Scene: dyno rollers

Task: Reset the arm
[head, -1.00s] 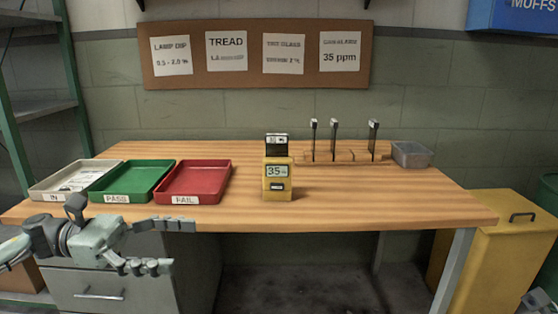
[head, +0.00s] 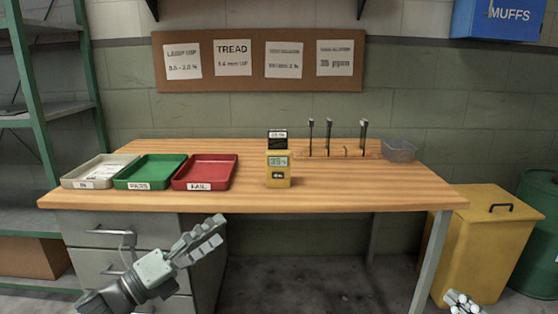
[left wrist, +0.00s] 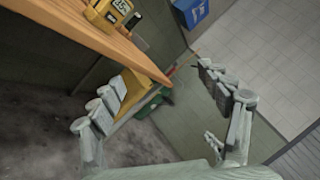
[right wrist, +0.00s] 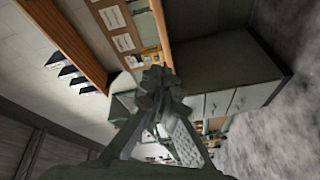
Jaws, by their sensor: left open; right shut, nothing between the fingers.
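My left gripper (head: 205,240) is in front of the workbench, below its front edge, over the drawers. In the left wrist view its fingers (left wrist: 170,88) are spread wide with nothing between them. My right gripper (head: 460,302) just shows at the bottom right of the head view, in front of the yellow bin. In the right wrist view its fingers (right wrist: 157,88) are closed together and empty. Neither gripper touches the bench or anything on it.
The wooden bench (head: 350,195) holds an IN tray (head: 92,184), a green PASS tray (head: 146,184), a red FAIL tray (head: 203,184), a yellow meter (head: 278,172), a tool rack (head: 335,154) and a grey bin (head: 398,149). A yellow bin (head: 480,240) stands right. Green shelving (head: 85,110) stands left.

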